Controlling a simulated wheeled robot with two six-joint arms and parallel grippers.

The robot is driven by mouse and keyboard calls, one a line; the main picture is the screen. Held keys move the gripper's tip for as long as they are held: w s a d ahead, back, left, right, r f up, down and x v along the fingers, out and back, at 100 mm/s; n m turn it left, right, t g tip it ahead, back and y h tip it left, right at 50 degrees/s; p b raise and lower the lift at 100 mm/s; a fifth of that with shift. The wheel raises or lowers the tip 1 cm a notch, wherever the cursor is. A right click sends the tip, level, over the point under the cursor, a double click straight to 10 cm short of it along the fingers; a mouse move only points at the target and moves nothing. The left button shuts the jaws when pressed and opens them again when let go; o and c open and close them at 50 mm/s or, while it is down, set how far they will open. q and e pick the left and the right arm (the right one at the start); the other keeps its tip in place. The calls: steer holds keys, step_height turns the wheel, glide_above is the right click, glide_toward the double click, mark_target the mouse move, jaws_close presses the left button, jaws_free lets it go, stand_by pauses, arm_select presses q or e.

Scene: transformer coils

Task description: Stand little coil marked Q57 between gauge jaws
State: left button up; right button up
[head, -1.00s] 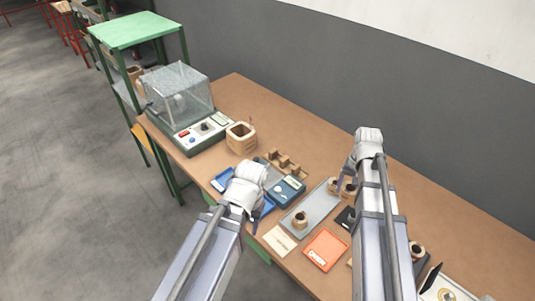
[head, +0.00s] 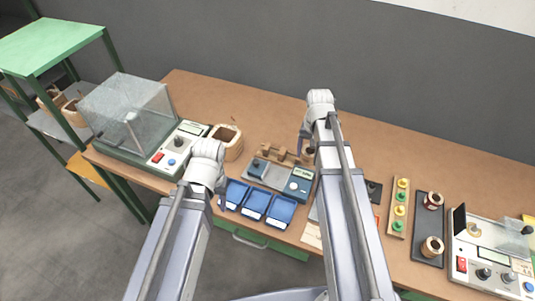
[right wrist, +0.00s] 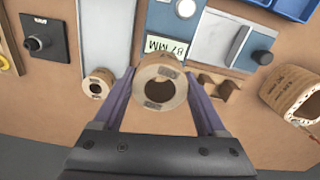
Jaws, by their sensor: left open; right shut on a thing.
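My right gripper (head: 306,150) is shut on a small tan coil (right wrist: 152,92), held end-on between its fingers in the right wrist view. Dark print shows on the coil's rim, too small to read. The gauge (head: 300,183), with a blue body and grey bed, is in front of and left of this gripper; it also shows at the top of the right wrist view (right wrist: 220,45). Its jaws are not clearly made out. My left gripper (head: 221,199) is open and empty beside the blue trays. A second coil (right wrist: 98,84) stands at the end of the grey tray.
Blue trays (head: 254,205) line the front edge. A clear-covered machine (head: 130,115) stands far left. Colored pegs (head: 399,207) and a dark coil tray (head: 428,236) are right.

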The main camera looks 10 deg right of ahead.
arm_select(q)
steer(key=shift+o, duration=0.4)
steer(key=shift+w+a+f+b, duration=0.1)
steer(key=shift+f+b, duration=0.8)
arm_select(e)
steer(key=w+a+f+n, duration=0.2)
steer(key=a+n, duration=0.1)
steer(key=a, duration=0.8)
arm_select(q)
steer(key=shift+f+b, duration=2.2)
arm_select(e)
glide_above(277, 177)
steer(key=shift+f, duration=2.15)
arm_select(q)
steer(key=shift+f, duration=0.15)
arm_select(e)
steer(key=shift+f, duration=0.1)
steer(key=shift+f+b, duration=1.6)
steer(key=shift+b, duration=0.15)
steer(key=o, duration=1.4)
steer(key=shift+c, duration=0.8)
steer(key=shift+o, duration=1)
steer(key=shift+r, duration=0.1)
arm_select(q)
step_height(277, 177, up, 5)
steer(key=p, duration=0.8)
arm_select(e)
step_height(277, 177, up, 8)
